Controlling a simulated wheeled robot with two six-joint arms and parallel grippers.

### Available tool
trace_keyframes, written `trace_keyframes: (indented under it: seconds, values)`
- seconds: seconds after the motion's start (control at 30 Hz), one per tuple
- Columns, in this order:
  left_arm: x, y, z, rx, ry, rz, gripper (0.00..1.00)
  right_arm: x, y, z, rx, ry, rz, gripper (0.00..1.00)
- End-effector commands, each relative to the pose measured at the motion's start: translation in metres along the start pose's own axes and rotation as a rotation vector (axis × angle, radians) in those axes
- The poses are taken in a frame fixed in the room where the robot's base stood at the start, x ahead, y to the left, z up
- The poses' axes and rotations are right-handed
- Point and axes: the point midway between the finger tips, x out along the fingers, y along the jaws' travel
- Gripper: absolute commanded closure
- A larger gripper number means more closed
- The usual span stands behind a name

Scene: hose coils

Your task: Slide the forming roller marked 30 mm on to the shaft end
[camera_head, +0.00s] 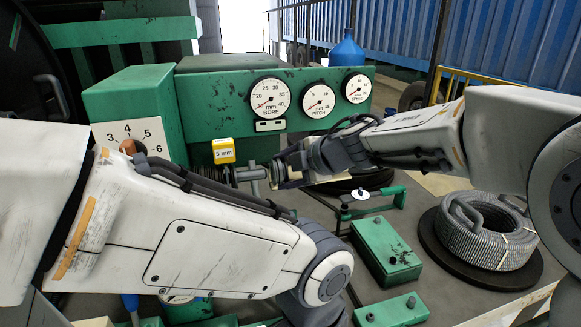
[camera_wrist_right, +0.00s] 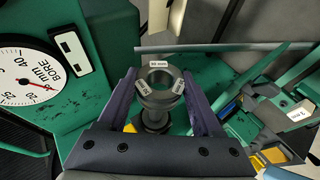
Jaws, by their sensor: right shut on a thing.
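My right gripper (camera_head: 281,170) is shut on a dark grey forming roller (camera_wrist_right: 158,98) in front of the green machine. In the right wrist view the roller sits between the two fingers (camera_wrist_right: 160,84), with its open bore and several white labels showing. In the head view a grey horizontal shaft (camera_head: 247,174) comes out below the yellow 5 mm tag (camera_head: 223,151). The roller is close to its right end; whether they touch I cannot tell. My left arm crosses the lower left; its gripper is out of view.
The green machine (camera_head: 215,100) carries bore, pitch and speed dials. A grey hose coil (camera_head: 487,232) lies on a black disc at the right. Green boxes (camera_head: 385,250) and a small green stand (camera_head: 372,205) are on the bench. My left forearm fills the near left.

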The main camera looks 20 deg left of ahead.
Motion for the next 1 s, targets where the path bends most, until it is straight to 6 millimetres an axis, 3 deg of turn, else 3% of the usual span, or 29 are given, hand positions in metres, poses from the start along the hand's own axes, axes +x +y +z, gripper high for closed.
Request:
trace_keyframes:
  seconds: [1.0]
  values:
    - [-0.018, 0.001, -0.001, 0.000, 0.000, 0.000, 0.50, 0.016, 0.002, -0.040, 0.000, 0.002, 0.001, 1.00]
